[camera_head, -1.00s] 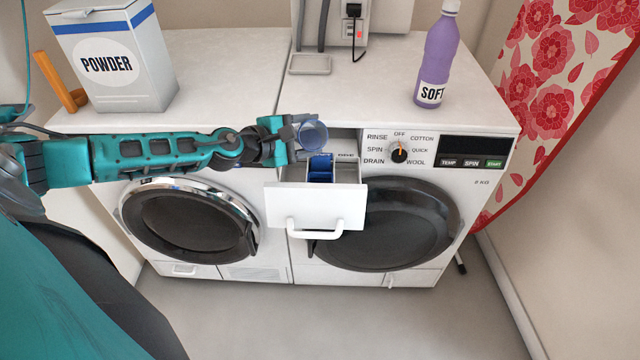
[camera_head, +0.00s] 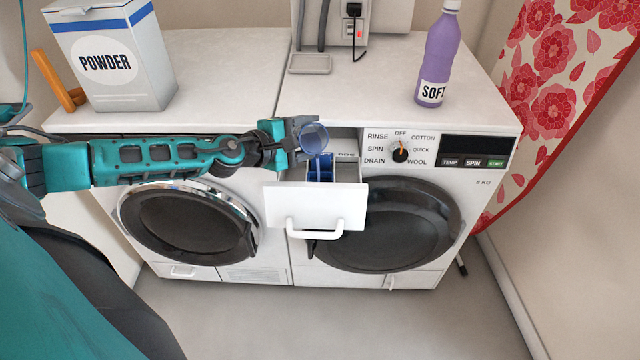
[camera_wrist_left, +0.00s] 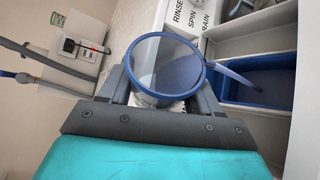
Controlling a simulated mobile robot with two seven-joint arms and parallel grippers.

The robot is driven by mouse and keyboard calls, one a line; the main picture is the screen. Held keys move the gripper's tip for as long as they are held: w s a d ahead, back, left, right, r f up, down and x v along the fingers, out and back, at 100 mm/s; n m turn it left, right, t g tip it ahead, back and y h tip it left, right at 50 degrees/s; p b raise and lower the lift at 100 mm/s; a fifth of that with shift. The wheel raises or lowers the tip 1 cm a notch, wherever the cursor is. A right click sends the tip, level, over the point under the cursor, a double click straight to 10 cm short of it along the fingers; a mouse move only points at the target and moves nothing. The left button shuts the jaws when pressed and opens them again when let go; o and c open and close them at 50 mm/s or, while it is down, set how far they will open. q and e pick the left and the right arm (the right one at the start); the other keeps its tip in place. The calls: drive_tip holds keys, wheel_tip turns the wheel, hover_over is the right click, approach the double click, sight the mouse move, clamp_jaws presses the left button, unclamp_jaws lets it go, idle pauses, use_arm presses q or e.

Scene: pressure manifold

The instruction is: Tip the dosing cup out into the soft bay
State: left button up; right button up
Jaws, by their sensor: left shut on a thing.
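My left gripper (camera_head: 301,138) is shut on the clear, blue-rimmed dosing cup (camera_head: 315,137). It holds the cup tilted above the open detergent drawer (camera_head: 315,206). In the left wrist view, the cup (camera_wrist_left: 168,68) sits between the two fingers (camera_wrist_left: 160,95), its mouth toward the camera. A translucent bluish streak (camera_wrist_left: 232,74) runs from the rim to the blue bay (camera_wrist_left: 262,91), like pouring liquid. In the head view, the blue bay (camera_head: 320,171) lies just below the cup. I cannot read its label. My right gripper is not in view.
The drawer's white front and handle (camera_head: 315,228) stick out from the right washer. A purple SOFT bottle (camera_head: 438,55) and a POWDER box (camera_head: 110,55) stand on the machine tops. The dial (camera_head: 400,155) is right of the drawer. The floor in front is clear.

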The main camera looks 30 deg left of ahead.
use_arm(q)
drive_tip(key=shift+d+r+m+t, duration=0.1)
drive_tip(key=shift+r+m+t, duration=0.2)
drive_tip(key=shift+m, duration=0.4)
idle(0.7)
drive_tip(key=shift+s+d+r+m+t+y, duration=0.3)
drive_tip(key=shift+s+d+m+t+y, duration=0.1)
drive_tip(key=shift+m, duration=0.2)
idle(0.8)
drive_tip(key=shift+d+r+m+t, duration=0.2)
drive_tip(key=shift+r+m+t, duration=0.1)
drive_tip(key=shift+m, duration=0.3)
idle(0.7)
